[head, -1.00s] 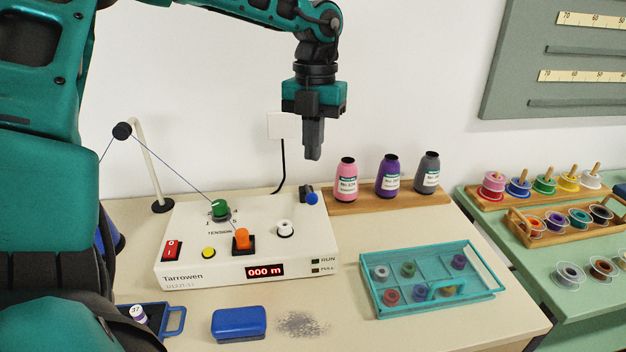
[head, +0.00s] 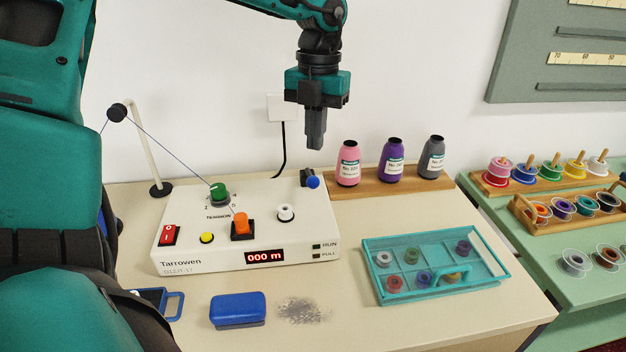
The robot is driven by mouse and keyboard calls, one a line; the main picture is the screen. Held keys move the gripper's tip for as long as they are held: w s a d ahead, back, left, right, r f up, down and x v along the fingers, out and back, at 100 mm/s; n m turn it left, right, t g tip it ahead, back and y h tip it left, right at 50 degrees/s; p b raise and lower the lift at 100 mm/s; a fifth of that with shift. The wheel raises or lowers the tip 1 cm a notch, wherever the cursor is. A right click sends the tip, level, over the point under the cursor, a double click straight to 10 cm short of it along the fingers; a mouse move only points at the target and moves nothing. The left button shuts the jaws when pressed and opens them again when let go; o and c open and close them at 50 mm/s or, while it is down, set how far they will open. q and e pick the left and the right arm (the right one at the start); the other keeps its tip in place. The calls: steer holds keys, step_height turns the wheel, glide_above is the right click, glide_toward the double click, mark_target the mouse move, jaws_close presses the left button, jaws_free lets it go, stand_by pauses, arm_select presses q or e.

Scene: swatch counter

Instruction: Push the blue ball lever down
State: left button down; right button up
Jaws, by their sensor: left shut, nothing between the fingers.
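The blue ball lever (head: 313,182) sits at the back right corner of the white Tarrowen box (head: 200,262). Its round blue end sticks out beside a dark mount, near the top of the box. My left gripper (head: 316,146) points down above the lever, with a clear gap between its fingertips and the ball. Its fingers are shut and hold nothing. My right gripper is not in view.
The box top carries a green knob (head: 219,194), an orange switch (head: 240,225), a yellow button (head: 207,238) and a white knob (head: 285,212). Thread cones stand on a wooden rack (head: 400,181) to the right. A teal tray (head: 432,295) holds several spools.

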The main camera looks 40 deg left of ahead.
arm_select(q)
steer(key=b, duration=0.2)
glide_above(310, 175)
steer(key=s+d, duration=0.1)
steer(key=d, duration=0.1)
steer(key=shift+s+d+f, duration=0.1)
steer(key=shift+d+f, duration=0.05)
steer(key=shift+f, duration=2.2)
